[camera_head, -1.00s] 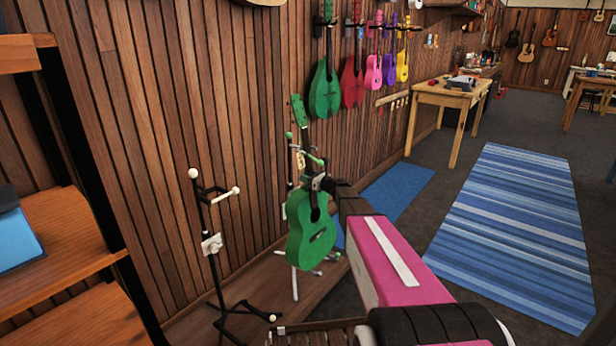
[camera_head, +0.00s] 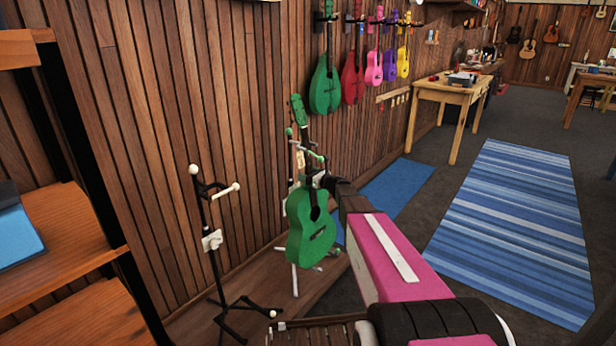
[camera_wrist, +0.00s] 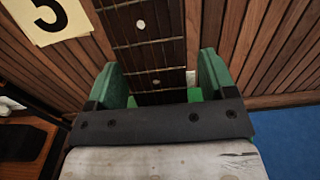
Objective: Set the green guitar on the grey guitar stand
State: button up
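The green guitar (camera_head: 310,232) stands nearly upright, body down, in the middle of the head view. My gripper (camera_head: 318,182) is at its neck. In the wrist view my gripper (camera_wrist: 165,82) has one finger on each side of the fretted neck (camera_wrist: 150,40); a narrow gap shows at the right finger. A pale grey-white guitar stand (camera_head: 295,280) with green knobs is directly behind the guitar and partly hidden by it. I cannot tell whether the body touches the stand.
A black stand with white knobs (camera_head: 212,262) is to the left, beside the shelf (camera_head: 70,225). Several coloured instruments hang on the wooden wall, including another green one (camera_head: 325,88). A wooden table (camera_head: 447,94) stands farther back. The striped rug (camera_head: 510,225) is clear.

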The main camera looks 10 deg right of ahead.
jog(key=shift+f, duration=0.15)
jog(key=v, duration=1.1)
jog(key=s+a+f+n+g+h, duration=0.2)
jog(key=s+a+f+n+g, duration=0.25)
jog(key=s+n, duration=0.45)
jog(key=s+a+f+n+g+h, duration=0.3)
jog(key=s+a+f+n+g, duration=0.15)
jog(key=s+n, duration=0.4)
jog(key=s+d+n+g+h, duration=0.2)
jog(key=s+d+n+h, duration=0.1)
jog(key=s, duration=0.5)
jog(key=s+d+f+n+g+h, duration=0.1)
jog(key=s+d+n+h, duration=0.2)
jog(key=s+n, duration=0.3)
jog(key=shift+s+d+f+g+h, duration=0.15)
jog(key=shift+s+f+g+h, duration=0.2)
jog(key=shift+s+h, duration=0.65)
jog(key=shift+r+n, duration=0.1)
jog(key=shift+n, duration=0.15)
